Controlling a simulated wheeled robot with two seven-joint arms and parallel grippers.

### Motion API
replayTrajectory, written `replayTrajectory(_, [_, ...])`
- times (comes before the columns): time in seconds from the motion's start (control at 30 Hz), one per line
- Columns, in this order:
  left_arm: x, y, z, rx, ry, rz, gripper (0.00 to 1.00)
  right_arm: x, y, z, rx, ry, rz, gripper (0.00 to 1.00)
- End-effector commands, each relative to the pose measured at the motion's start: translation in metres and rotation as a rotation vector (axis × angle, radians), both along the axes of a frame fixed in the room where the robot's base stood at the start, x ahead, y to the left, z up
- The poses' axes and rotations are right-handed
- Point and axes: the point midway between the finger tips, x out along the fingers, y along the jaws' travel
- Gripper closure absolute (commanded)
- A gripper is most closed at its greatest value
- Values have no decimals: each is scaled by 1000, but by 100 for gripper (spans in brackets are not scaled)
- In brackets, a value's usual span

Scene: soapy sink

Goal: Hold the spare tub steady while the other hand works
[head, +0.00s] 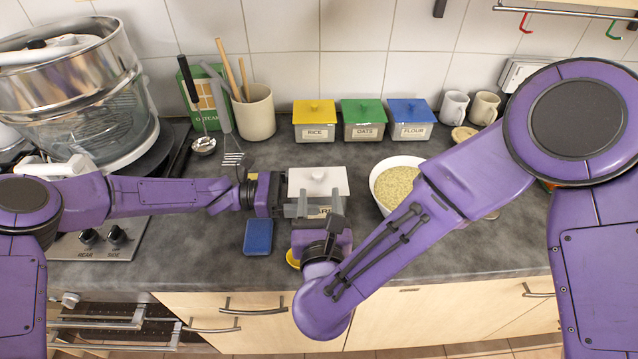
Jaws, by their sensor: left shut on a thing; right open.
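The spare tub (319,179) has a white lid with a small knob and stands upright in the middle of the counter. Its front is mostly hidden by my grippers; only part of a label shows. My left gripper (296,205) reaches in from the left and is shut on the spare tub at its left front side. My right gripper (325,216) is open, close in front of the tub, pointing away from the counter's front edge. Whether its fingers touch the tub cannot be told.
Yellow-lidded RICE (315,132), green-lidded OATS (363,132) and blue-lidded FLOUR (410,132) tubs stand behind. A white bowl of grains (396,183) is at right, partly behind my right arm. A blue block (258,237) and a partly hidden yellow item (292,258) lie in front.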

Motion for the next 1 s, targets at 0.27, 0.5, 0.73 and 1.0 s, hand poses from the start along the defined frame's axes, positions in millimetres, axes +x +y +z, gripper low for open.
replayTrajectory(0.27, [-3, 1, -7, 9, 9, -3, 68, 59, -1, -4, 1, 0, -4, 48])
replayTrajectory(0.5, [-3, 1, -7, 9, 9, -3, 68, 78, -1, -5, -1, 0, -2, 48])
replayTrajectory(0.73, [-3, 1, -7, 9, 9, -3, 68, 78, -1, -5, -1, 0, -3, 52])
replayTrajectory(1.0, [-3, 1, -7, 9, 9, -3, 68, 78, -1, -5, -1, 0, -3, 100])
